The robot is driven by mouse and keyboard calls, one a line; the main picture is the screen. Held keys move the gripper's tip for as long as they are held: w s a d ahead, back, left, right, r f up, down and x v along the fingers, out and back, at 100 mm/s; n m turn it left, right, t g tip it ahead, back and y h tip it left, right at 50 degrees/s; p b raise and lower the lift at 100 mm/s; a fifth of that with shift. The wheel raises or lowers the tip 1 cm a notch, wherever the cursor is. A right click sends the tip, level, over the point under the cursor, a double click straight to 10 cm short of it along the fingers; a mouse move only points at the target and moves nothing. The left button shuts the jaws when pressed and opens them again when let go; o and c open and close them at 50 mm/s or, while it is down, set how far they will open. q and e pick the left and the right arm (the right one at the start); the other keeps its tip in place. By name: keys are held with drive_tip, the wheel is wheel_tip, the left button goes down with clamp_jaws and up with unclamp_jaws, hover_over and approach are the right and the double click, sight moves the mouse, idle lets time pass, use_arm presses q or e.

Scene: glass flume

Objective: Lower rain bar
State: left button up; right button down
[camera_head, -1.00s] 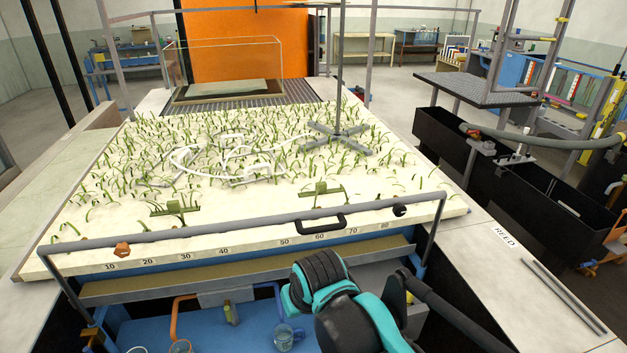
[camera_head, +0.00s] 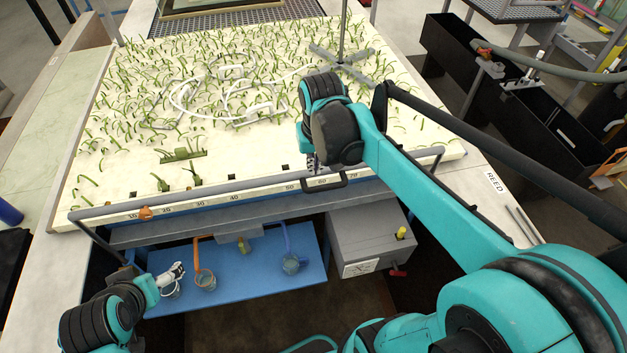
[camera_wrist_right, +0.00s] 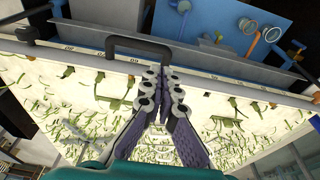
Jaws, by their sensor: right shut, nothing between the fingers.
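The grey rain bar (camera_head: 232,188) runs across the front edge of the planted sand bed, above the number scale. Its black loop handle (camera_head: 325,182) sticks out toward me; the bar (camera_wrist_right: 60,55) and handle (camera_wrist_right: 138,41) also show in the right wrist view. My right gripper (camera_head: 313,164) is at the handle, partly hidden by my wrist. In the right wrist view its fingers (camera_wrist_right: 163,77) are shut and empty, with the tips close to one leg of the handle; I cannot tell whether they touch. My left gripper (camera_head: 176,270) is low at left, near the blue shelf; its jaw state is unclear.
Green sprouts and a white tube loop (camera_head: 185,100) cover the bed. A grey cross-shaped stand (camera_head: 342,60) rises behind.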

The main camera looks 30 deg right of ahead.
sight(312, 189)
drive_tip(key=f, duration=0.3)
drive_tip(key=w+f, duration=0.1)
drive_tip(key=f, duration=0.3)
drive_tip(key=w+f+b, duration=0.1)
drive_tip(key=f, duration=0.2)
drive_tip(key=shift+w+d+f, duration=0.15)
drive_tip(key=shift+d+f, duration=0.15)
wheel_tip(312, 189, down, 30)
drive_tip(key=b, duration=2.3)
drive_tip(key=shift+s, duration=0.2)
drive_tip(key=shift+a, duration=0.15)
wheel_tip(312, 189, up, 14)
drive_tip(key=s+p, duration=0.2)
drive_tip(key=p, duration=0.4)
drive_tip(key=shift+s+a+p, duration=0.15)
drive_tip(key=shift+a+p, duration=0.05)
drive_tip(key=shift+p, duration=0.2)
